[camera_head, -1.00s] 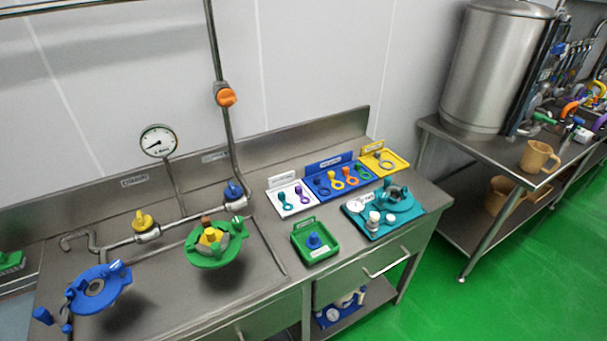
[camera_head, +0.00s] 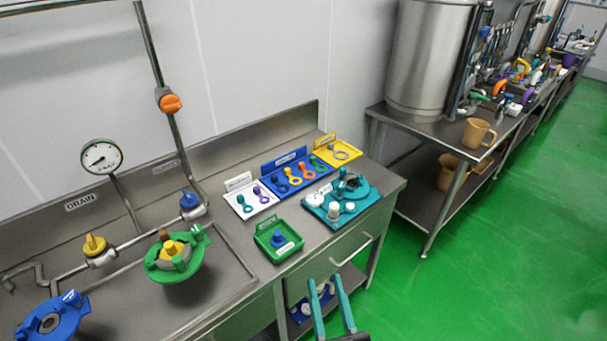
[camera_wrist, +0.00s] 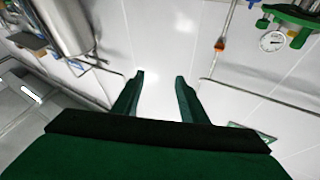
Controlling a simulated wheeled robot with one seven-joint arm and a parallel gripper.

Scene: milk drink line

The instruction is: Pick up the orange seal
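The orange seal (camera_head: 307,172) lies in the blue tray (camera_head: 269,182) on the steel counter, between a yellow seal (camera_head: 292,177) on its left and a green seal (camera_head: 317,163) on its right. My gripper (camera_head: 325,280) shows at the bottom of the head view, in front of the counter's drawer and well apart from the seal. Its two teal fingers stand apart with nothing between them. In the wrist view my gripper (camera_wrist: 160,76) is also open and empty, facing a pale wall. The seal cannot be made out in the wrist view.
A white tray (camera_head: 262,208) and a yellow tray (camera_head: 349,148) flank the blue tray. A teal tray (camera_head: 335,224) with fittings and a green tray (camera_head: 265,245) stand nearer the counter's front. A drawer handle (camera_head: 352,252) juts out. Green floor (camera_head: 500,250) at right is clear.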

